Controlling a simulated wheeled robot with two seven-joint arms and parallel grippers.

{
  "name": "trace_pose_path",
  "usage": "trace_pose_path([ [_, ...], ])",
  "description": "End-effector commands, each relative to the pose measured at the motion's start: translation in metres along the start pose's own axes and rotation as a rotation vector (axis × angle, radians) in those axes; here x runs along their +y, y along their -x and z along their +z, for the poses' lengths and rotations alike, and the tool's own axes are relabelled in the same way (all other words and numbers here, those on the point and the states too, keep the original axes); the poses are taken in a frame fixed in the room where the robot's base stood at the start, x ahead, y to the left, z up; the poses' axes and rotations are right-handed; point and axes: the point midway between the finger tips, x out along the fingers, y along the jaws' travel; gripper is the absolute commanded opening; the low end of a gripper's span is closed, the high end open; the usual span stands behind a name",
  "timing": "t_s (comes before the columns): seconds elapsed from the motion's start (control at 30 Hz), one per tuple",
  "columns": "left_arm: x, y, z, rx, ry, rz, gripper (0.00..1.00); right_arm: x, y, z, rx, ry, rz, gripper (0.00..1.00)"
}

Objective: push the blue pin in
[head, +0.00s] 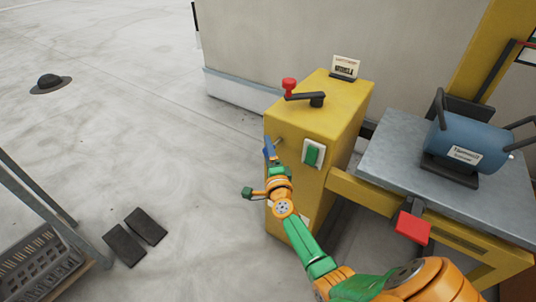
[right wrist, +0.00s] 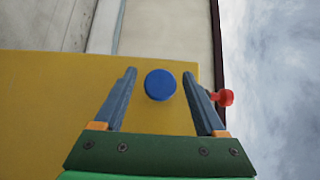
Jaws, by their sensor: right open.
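The blue pin (right wrist: 160,85) shows its round blue head in the right wrist view, in front of the yellow cabinet (right wrist: 40,110). My right gripper (head: 272,147) is open, at the left side of the yellow cabinet (head: 285,125) in the head view. In the right wrist view the pin head appears between its two fingers, with a gap on each side. I cannot tell how far the pin stands out or how deep it lies between the fingers. In the head view the pin is not clearly told apart from the fingers. My left gripper is not in view.
A green switch (head: 312,153) is on the cabinet's front. A red knob (head: 289,86) and black lever (head: 310,97) are on its top, beside a small sign (head: 345,67). A grey bench (head: 390,150) with a blue machine (head: 470,140) adjoins at right. The floor at left is mostly clear.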

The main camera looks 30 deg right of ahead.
Motion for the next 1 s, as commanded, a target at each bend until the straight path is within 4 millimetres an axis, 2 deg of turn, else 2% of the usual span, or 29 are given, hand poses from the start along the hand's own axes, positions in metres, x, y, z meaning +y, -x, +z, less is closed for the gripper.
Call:
trace_pose_path([
  [0.13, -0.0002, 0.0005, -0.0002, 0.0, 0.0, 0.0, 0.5, -0.0001, 0.0002, 0.0001, -0.001, 0.001, 0.001, 0.73],
  [0.17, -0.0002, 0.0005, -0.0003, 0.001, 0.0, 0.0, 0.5, -0.0001, 0.0003, 0.0002, -0.001, 0.001, 0.001, 0.68],
  [0.4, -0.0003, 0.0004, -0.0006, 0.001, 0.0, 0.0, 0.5, 0.0002, 0.0005, 0.0003, -0.001, 0.002, 0.001, 0.03],
  [0.43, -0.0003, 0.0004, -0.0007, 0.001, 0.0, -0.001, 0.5, 0.0002, 0.0005, 0.0004, -0.002, 0.002, 0.001, 0.0],
  [1.0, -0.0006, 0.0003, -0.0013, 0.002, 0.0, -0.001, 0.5, 0.0007, 0.0007, 0.0006, -0.002, 0.003, 0.002, 0.0],
])
